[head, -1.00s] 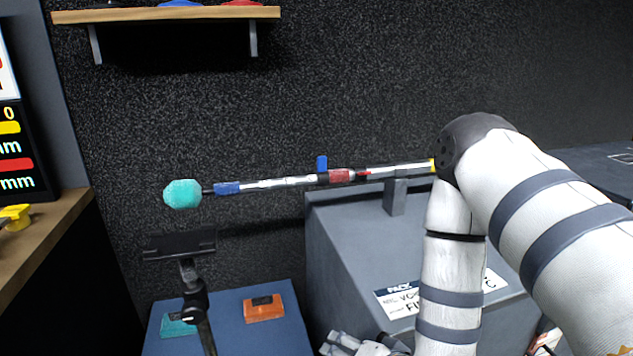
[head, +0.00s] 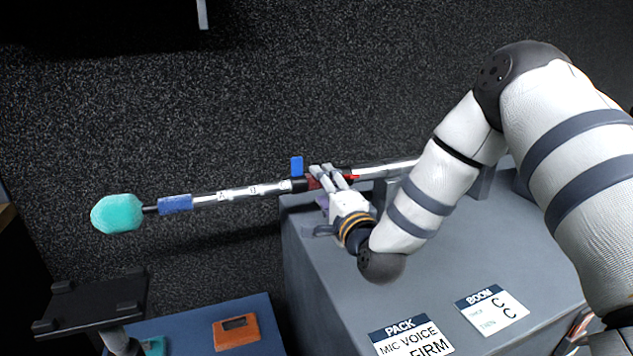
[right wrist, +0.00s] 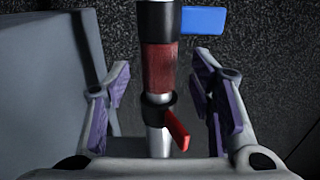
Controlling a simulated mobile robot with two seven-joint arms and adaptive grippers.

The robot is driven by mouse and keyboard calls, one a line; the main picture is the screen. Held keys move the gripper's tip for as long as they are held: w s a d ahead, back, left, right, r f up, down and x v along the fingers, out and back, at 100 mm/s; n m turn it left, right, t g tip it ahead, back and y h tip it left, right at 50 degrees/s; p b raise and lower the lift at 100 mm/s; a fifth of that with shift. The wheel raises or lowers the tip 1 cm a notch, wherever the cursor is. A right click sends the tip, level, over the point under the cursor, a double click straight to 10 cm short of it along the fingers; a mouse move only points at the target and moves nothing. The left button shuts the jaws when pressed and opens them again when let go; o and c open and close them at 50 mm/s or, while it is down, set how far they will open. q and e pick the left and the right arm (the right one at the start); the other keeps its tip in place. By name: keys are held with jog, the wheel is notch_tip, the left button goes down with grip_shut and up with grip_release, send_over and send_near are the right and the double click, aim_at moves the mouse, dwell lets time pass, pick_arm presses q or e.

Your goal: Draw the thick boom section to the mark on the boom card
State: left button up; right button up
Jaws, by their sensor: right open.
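The boom pole (head: 235,191) lies across the view, with a teal ball-shaped mic (head: 117,213) at its left end. Its thin section has dark letter marks, too small to read surely. A blue lever (head: 297,166) and a red lever (right wrist: 178,130) mark the two clamps, with a red grip (right wrist: 160,68) between them. My right gripper (head: 328,172) is at the red grip. In the right wrist view its open fingers stand on either side of the pole, apart from it. The boom card (head: 491,310) shows two lines, each ending in C. My left gripper is out of view.
The pole rests over a grey case (head: 330,285), which also carries a pack card (head: 410,340). An orange box (head: 236,332) lies on a blue surface (head: 190,318) below. A black stand (head: 92,302) is at lower left. The dark wall is close behind the pole.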

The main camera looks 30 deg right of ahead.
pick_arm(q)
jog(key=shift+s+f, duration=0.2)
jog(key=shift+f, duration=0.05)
pick_arm(e)
jog(key=shift+x, duration=1.9)
grip_shut()
pick_arm(q)
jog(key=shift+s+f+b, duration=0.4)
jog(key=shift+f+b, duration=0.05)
jog(key=shift+b, duration=0.1)
pick_arm(e)
jog(key=w+a, duration=0.4)
jog(key=a, duration=1.2)
jog(key=shift+a, duration=0.2)
grip_release()
